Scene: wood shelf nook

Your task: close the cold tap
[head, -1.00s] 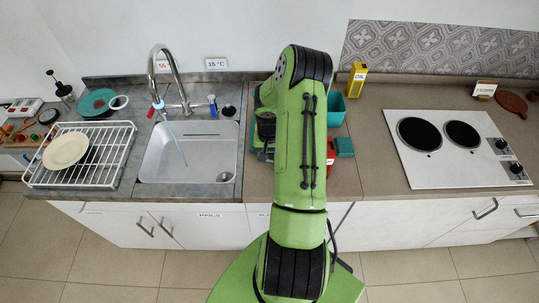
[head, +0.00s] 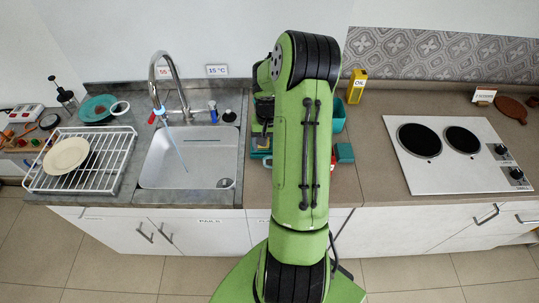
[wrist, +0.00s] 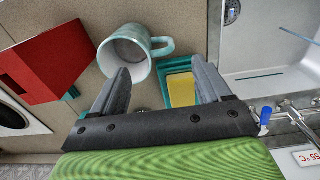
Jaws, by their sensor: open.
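The cold tap (head: 213,112) has a blue handle and stands right of the spout, below the 15 °C label (head: 217,70). It also shows in the wrist view (wrist: 265,117), to the right of my gripper. A blue water stream (head: 178,149) runs from the curved spout (head: 168,62) into the sink (head: 160,181). The red-marked tap (head: 153,117) is left of the spout. My gripper (wrist: 162,70) is open and empty, apart from the cold tap, over the counter right of the sink. In the head view my arm largely hides it.
In the wrist view a pale mug (wrist: 134,50), a yellow sponge (wrist: 181,90) and a red object (wrist: 48,62) lie near my fingers. A black-topped plug (head: 229,116) stands right of the cold tap. A yellow oil box (head: 356,86) is at the back.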

